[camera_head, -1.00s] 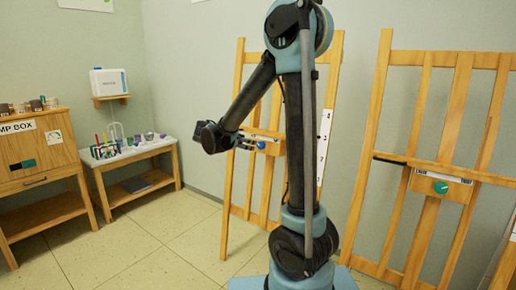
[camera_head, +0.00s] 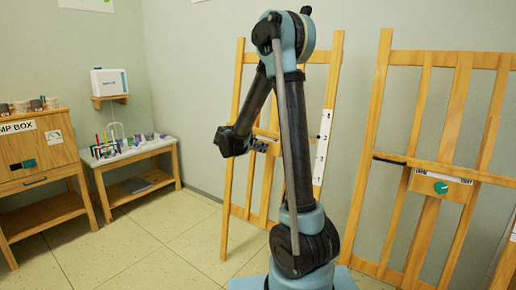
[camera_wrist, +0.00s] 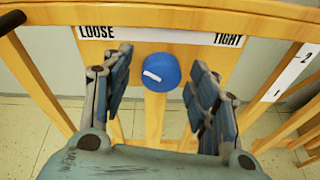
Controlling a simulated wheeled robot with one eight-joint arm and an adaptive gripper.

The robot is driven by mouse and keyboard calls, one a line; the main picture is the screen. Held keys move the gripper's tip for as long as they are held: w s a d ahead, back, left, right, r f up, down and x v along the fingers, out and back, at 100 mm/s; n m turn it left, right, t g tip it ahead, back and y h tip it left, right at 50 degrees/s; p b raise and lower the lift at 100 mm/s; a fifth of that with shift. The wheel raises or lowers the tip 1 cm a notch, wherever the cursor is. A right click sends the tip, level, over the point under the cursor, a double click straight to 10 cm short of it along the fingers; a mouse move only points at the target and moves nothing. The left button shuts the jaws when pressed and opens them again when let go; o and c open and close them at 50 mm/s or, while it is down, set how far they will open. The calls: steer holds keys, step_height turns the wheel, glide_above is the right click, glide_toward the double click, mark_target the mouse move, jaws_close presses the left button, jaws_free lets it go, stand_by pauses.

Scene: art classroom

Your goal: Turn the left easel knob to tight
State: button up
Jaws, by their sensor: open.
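The left easel (camera_head: 233,150) stands against the wall behind my arm. Its blue knob (camera_wrist: 161,72) shows in the wrist view on a wooden block, below a white strip reading LOOSE at left and TIGHT at right. A white mark on the knob points left and slightly up, toward the LOOSE side. My gripper (camera_wrist: 158,88) is open, with one finger on each side of the knob and visible gaps between fingers and knob. In the head view my gripper (camera_head: 258,146) is at the easel's crossbar, and the knob is hidden there.
A second easel (camera_head: 440,165) with a green knob (camera_head: 441,187) stands to the right. A white numbered scale (camera_head: 323,147) is on the left easel's right side. A low table (camera_head: 160,150) with art supplies and a wooden cabinet (camera_head: 40,150) stand at left. Floor between is clear.

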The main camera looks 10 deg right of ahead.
steer(key=c, duration=1.1)
steer(key=shift+o, duration=0.2)
steer(key=m+t, duration=0.1)
steer(key=m, duration=0.6)
steer(key=m+t, duration=0.2)
steer(key=m, duration=0.5)
steer(key=m+t, duration=0.1)
steer(key=m, duration=0.6)
steer(key=shift+s+d+f+t+y, duration=0.25)
steer(key=shift+s+f+t+y, duration=0.05)
steer(key=shift+s+f+t, duration=0.1)
steer(key=shift+m, duration=0.3)
